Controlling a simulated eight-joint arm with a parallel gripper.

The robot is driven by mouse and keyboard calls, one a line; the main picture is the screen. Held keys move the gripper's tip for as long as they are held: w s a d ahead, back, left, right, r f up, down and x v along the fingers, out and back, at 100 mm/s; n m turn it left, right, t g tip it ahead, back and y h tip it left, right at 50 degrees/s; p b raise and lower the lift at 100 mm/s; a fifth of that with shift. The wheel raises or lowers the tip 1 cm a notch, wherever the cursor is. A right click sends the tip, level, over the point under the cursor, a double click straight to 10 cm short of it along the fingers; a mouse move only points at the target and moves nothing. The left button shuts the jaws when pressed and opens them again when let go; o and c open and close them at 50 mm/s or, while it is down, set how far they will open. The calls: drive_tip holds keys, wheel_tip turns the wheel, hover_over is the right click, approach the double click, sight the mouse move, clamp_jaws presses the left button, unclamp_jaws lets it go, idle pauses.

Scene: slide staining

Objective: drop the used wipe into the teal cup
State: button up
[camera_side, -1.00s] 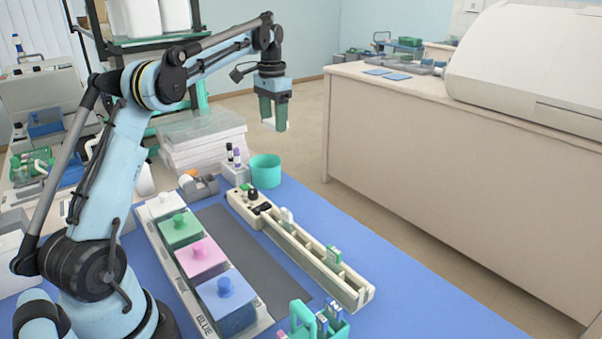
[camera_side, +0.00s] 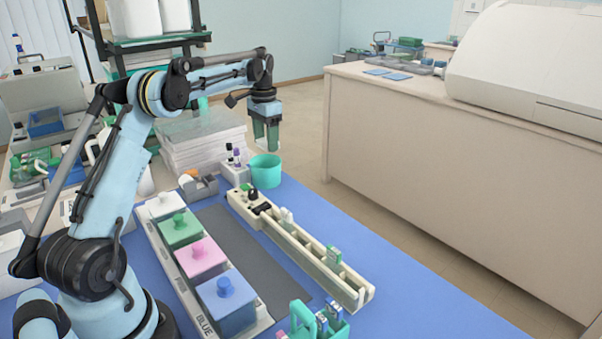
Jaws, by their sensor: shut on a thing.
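The teal cup (camera_side: 265,174) stands upright on the blue mat, near its back edge. My gripper (camera_side: 267,146) points down just above the cup's mouth, its green fingers shut on the used wipe. The wipe is white and small; it is mostly hidden by the fingers and the cup's rim now. I cannot tell whether the fingertips are inside the rim or just behind it.
A small rack with dark-capped bottles (camera_side: 235,168) stands close left of the cup. A long cream slide rail (camera_side: 300,250) and a row of lidded staining jars (camera_side: 202,258) lie in front. Stacked clear trays (camera_side: 200,140) are behind left. The mat's right side is clear.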

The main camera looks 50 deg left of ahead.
drive_tip(key=shift+f, duration=0.1)
drive_tip(key=o, duration=1.4)
drive_tip(key=shift+r, duration=3.8)
